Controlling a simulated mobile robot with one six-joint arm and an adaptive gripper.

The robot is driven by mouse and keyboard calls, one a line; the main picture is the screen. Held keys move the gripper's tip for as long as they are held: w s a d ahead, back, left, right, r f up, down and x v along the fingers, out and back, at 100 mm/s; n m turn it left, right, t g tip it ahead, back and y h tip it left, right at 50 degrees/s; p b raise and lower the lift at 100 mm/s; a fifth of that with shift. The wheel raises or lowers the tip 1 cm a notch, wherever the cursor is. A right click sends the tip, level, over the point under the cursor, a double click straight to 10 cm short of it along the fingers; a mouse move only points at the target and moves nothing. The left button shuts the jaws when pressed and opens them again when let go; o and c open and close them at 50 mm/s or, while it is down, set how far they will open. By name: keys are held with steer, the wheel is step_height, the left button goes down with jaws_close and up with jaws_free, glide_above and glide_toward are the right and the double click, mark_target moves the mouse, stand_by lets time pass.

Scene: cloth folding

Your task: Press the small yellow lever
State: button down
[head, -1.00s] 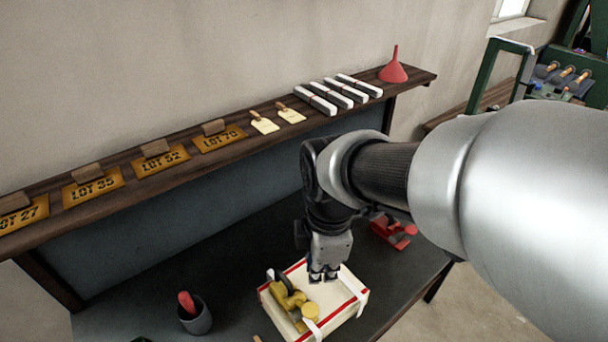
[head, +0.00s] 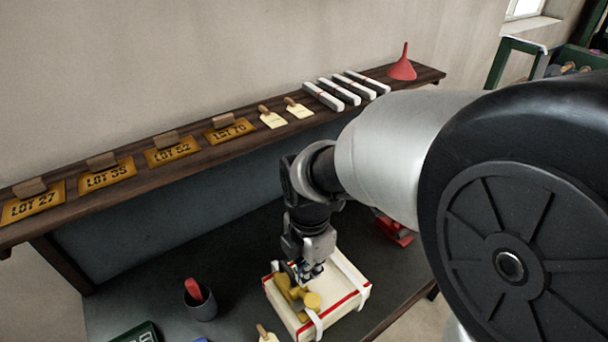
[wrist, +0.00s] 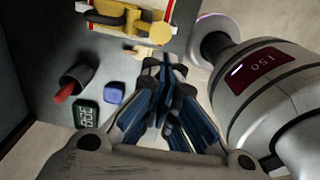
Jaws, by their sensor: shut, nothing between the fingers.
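A yellow device (head: 297,292) with a rounded knob-like end lies on a white box (head: 338,303) with red edging and white straps. It also shows at the top of the wrist view (wrist: 130,20), with a dark piece beside it. I cannot tell which part of it is the small lever. My gripper (head: 312,271) is shut and empty, pointing down close over the box beside the yellow device. Whether it touches the device is unclear. In the wrist view, the closed fingers of my gripper (wrist: 166,62) point toward the box's near side.
A dark cup (head: 200,303) holding a red item stands left of the box. A digital display (wrist: 87,115) and a blue block (wrist: 114,92) lie nearby. A red tool (head: 394,230) is behind the box. A shelf (head: 150,190) with lot cards runs along the wall.

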mark_target(308, 303)
step_height(308, 303, down, 12)
steer(key=b, duration=0.3)
steer(key=shift+r, duration=0.2)
steer(key=shift+w, duration=0.1)
